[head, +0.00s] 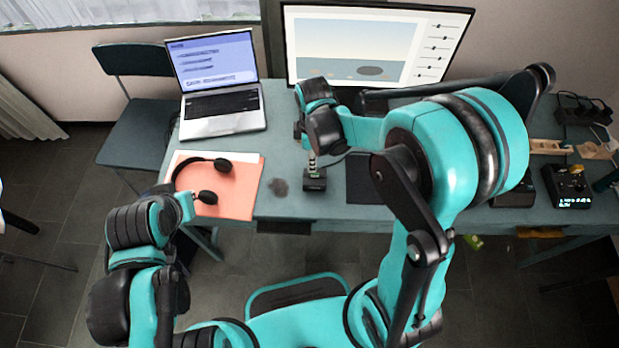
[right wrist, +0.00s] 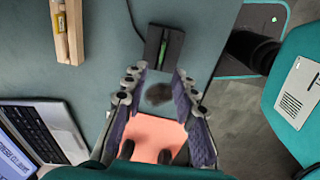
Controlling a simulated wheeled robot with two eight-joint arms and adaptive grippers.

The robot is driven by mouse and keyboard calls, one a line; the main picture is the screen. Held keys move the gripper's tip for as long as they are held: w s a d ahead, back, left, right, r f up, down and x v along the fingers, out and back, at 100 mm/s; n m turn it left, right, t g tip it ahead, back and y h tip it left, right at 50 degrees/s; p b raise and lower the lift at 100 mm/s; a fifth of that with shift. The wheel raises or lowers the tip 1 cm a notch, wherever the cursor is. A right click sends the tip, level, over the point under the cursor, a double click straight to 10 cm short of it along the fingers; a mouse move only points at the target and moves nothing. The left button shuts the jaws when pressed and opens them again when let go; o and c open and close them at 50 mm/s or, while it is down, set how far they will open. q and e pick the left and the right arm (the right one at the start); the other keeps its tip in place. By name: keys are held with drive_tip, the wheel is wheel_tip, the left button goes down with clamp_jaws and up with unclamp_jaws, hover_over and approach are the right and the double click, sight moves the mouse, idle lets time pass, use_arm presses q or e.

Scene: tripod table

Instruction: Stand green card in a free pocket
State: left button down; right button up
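A small black block (right wrist: 163,48) stands on the desk just beyond my right gripper's fingertips in the right wrist view. It has a green strip (right wrist: 161,50) along its top; I cannot tell whether this is the green card's edge. The block also shows in the head view (head: 315,183), near the desk's front edge. My right gripper (right wrist: 160,75) is open, its two fingers apart with nothing between them. In the head view it points down (head: 312,160) at the block, partly hidden by my wrist. Pockets cannot be made out clearly.
A laptop (head: 221,105), a monitor (head: 375,48) and headphones (head: 207,180) on a salmon-coloured folder (head: 240,190) occupy the desk. A wooden tray (right wrist: 75,30) holds a yellow item. A dark patch (head: 280,186) lies left of the block. Black devices (head: 568,186) stand at right.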

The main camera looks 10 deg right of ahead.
sight(313, 174)
wheel_tip(313, 174, down, 7)
drive_tip(key=b, duration=0.3)
drive_tip(key=shift+s, duration=0.1)
drive_tip(key=shift+r, duration=0.15)
clamp_jaws()
